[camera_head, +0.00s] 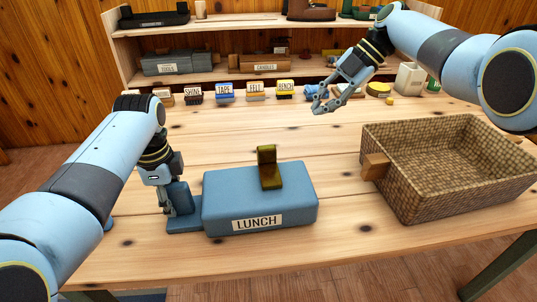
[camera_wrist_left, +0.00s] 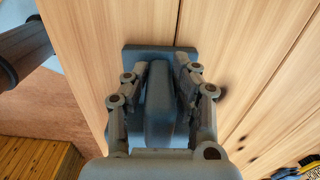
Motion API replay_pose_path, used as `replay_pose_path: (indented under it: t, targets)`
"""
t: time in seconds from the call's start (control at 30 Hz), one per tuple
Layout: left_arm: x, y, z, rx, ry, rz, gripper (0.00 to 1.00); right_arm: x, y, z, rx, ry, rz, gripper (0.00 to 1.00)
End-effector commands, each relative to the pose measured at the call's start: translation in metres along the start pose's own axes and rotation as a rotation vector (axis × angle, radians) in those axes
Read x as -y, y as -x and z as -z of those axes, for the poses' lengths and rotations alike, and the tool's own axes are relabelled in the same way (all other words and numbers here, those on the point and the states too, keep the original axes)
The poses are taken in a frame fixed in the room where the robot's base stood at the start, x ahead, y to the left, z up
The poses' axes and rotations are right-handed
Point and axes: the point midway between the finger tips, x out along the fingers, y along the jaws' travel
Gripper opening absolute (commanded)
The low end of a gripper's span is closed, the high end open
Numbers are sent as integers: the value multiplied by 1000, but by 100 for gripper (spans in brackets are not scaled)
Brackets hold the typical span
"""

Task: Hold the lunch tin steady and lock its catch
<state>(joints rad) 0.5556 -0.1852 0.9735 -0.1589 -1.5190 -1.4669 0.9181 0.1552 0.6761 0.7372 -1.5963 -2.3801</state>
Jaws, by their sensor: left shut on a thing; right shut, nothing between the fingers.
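The blue lunch tin (camera_head: 262,195) stands on the wooden table, with a white LUNCH label on its front. Its brass catch (camera_head: 268,168) sticks up from the top, upright. A blue block on a flat foot (camera_head: 184,226) is at the tin's left end. My left gripper (camera_head: 178,205) is shut on this upright blue block, which also shows between the fingers in the left wrist view (camera_wrist_left: 159,105). My right gripper (camera_head: 318,105) is shut and empty, raised above the table's back part, up and right of the catch.
A wicker basket (camera_head: 400,200) with a wooden handle stands to the right of the tin. The table between tin and boxes is clear.

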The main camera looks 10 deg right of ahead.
Motion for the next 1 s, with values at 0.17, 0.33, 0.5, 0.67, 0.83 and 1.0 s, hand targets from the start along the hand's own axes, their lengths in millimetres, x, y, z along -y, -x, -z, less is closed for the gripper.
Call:
replay_pose_path:
  t: [0.17, 0.33, 0.5, 0.67, 0.83, 1.0]
  targets:
    - [0, 0, 0, -1, 0, 1, 40, 0, 0, 0, 0, 0, 0, 0]
    - [0, 0, 0, 0, 0, 1, 52, 0, 0, 0, 0, 0, 0, 0]
    - [0, 0, 0, 0, 0, 1, 52, 0, 0, 0, 0, 0, 0, 0]
    - [1, 12, 0, -1, 0, 3, 52, 0, 0, 0, 0, 0, 0, 0]
    - [2, 47, 1, -2, 0, 6, 52, 0, 0, 0, 0, 0, 0, 0]
    - [2, 85, 0, 0, 1, 4, 52, 0, 0, 0, 0, 0, 0, 0]
